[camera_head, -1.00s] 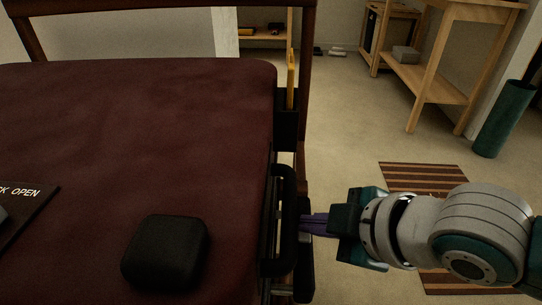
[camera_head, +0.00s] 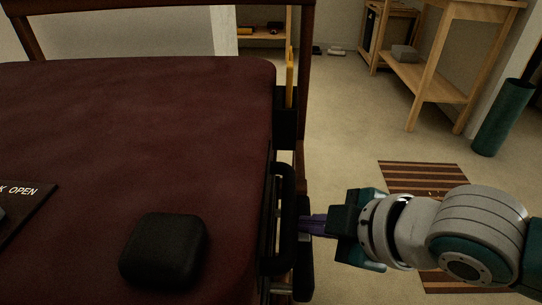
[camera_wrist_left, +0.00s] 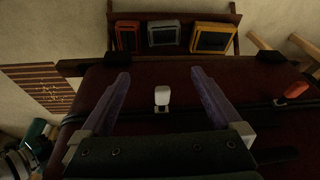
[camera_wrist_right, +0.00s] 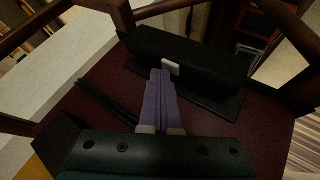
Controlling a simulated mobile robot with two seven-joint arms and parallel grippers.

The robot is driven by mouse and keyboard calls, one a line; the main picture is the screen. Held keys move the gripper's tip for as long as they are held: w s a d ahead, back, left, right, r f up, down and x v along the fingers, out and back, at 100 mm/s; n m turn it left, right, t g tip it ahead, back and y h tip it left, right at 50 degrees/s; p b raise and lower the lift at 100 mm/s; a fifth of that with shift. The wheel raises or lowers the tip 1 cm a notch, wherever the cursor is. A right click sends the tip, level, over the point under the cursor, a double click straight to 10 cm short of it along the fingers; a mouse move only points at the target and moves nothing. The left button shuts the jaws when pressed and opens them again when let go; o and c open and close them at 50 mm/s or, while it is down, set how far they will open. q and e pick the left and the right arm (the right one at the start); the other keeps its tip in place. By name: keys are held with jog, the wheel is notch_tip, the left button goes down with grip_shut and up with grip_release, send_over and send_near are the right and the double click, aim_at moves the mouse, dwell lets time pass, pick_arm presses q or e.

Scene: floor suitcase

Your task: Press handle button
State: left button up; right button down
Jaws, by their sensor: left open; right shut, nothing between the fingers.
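A dark red suitcase (camera_head: 150,120) fills the left of the head view. A black handle (camera_head: 286,215) runs along its right side. My right gripper (camera_head: 304,226) points left at this side with purple fingers, its tips partly hidden by the handle. In the right wrist view the shut, empty fingers (camera_wrist_right: 160,75) point at a white button (camera_wrist_right: 171,68) on a black block (camera_wrist_right: 190,55). The tips appear close to the button; I cannot tell if they touch. My left gripper (camera_wrist_left: 160,75) is open in the left wrist view, with a white piece (camera_wrist_left: 162,96) on the dark red surface between its fingers.
A black rounded block (camera_head: 165,248) lies on the suitcase, right of a dark plate (camera_head: 30,205) lettered "OPEN". A wooden table (camera_head: 450,60), a teal cylinder (camera_head: 502,118) and a striped mat (camera_head: 425,178) are at the right. Floor between them is clear.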

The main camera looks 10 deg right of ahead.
aim_at(310, 239)
jog(key=shift+r+p, duration=0.8)
notch_tip(310, 239, up, 5)
jog(key=p, duration=0.5)
jog(key=shift+p, duration=0.3)
jog(key=shift+s, duration=0.1)
